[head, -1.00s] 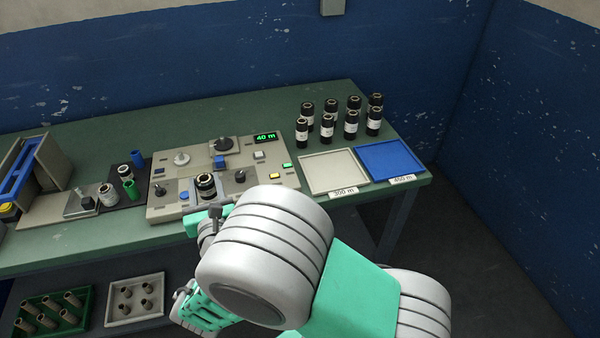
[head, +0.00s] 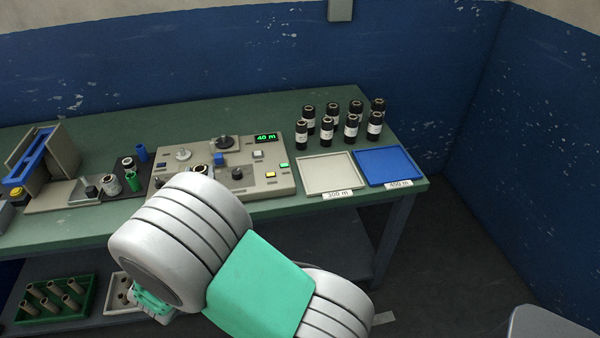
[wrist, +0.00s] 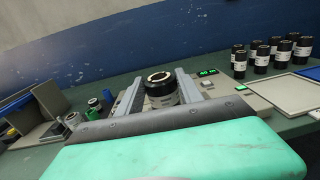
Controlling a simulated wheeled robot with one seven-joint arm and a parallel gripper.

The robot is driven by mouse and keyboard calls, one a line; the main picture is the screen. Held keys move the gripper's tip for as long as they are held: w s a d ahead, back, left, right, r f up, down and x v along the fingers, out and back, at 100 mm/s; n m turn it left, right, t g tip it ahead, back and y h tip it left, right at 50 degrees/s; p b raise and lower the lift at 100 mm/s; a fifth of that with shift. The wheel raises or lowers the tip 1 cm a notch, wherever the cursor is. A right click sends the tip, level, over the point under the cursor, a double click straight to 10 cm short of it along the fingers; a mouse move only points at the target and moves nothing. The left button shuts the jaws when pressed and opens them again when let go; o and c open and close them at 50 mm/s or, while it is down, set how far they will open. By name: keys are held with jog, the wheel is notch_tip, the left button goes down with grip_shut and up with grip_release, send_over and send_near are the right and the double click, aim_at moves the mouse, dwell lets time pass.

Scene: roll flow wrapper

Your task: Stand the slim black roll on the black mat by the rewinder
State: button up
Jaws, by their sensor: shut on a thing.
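My gripper (wrist: 158,84) shows in the wrist view, its two grey fingers on either side of a black roll (wrist: 160,90). It is shut on this roll, which stands about upright, with a pale core ring on top and a lighter lower part. In the head view my arm hides the gripper; a dark roll top (head: 200,169) shows just above the arm, in front of the rewinder panel (head: 270,184). The black mat (head: 143,186) lies left of the rewinder, partly covered by small rolls and cups.
On the mat stand a pale roll (head: 111,184), a green cup (head: 132,181), a blue cup (head: 142,153) and a dark roll (head: 128,163). Several labelled black rolls (head: 351,127) stand at the back right, behind a white tray (head: 327,184) and a blue tray (head: 385,181).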

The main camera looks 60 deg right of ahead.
jog(key=s+d+m+g+h, duration=0.4)
jog(key=s+d+m+g, duration=0.6)
jog(key=s+d, duration=1.05)
jog(key=n+g+b, duration=0.2)
send_over(326, 175)
notch_tip(326, 175, down, 9)
jog(key=shift+r, duration=0.1)
notch_tip(326, 175, down, 3)
jog(key=shift+d+r, duration=0.1)
jog(key=shift+d, duration=0.05)
jog(key=shift+f, duration=0.3)
jog(key=shift+f, duration=0.1)
jog(key=shift+f, duration=0.15)
jog(key=o, duration=1.4)
